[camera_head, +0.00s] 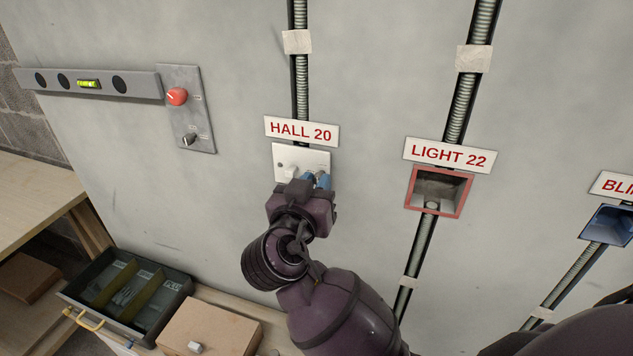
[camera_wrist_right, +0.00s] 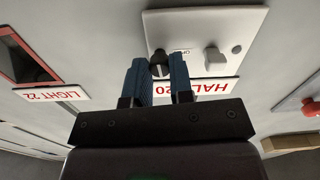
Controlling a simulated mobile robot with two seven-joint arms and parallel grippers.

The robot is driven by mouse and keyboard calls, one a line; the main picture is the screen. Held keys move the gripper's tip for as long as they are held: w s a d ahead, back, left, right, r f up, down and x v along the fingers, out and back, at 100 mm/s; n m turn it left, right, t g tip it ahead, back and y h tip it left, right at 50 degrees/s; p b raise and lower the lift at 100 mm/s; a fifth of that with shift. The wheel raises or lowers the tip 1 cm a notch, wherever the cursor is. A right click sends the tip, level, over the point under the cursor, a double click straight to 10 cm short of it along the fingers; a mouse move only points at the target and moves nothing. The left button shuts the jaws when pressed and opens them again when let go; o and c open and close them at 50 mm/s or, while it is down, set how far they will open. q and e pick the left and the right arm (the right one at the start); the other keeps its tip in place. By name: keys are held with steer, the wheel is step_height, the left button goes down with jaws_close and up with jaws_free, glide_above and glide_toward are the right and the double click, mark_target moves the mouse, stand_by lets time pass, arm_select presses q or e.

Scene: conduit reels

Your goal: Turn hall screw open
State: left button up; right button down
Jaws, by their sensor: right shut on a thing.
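The white hall plate (camera_head: 290,158) is fixed on the wall under the HALL 20 label (camera_head: 301,131). My right gripper (camera_head: 318,180) is at the plate's lower right and covers the screw there in the head view. In the right wrist view the plate (camera_wrist_right: 205,30) shows upside down, with a dark round screw (camera_wrist_right: 159,66) between the blue fingertips of my right gripper (camera_wrist_right: 160,72). The fingers are shut on this screw. My left gripper is not in view.
A red-framed box (camera_head: 440,192) under LIGHT 22 is at right. An open drawer tray (camera_head: 125,298) and a cardboard box (camera_head: 208,328) stand below.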

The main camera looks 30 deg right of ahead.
steer(key=shift+n+p, duration=5.35)
steer(key=shift+n, duration=3.15)
steer(key=c, duration=1)
jaws_free()
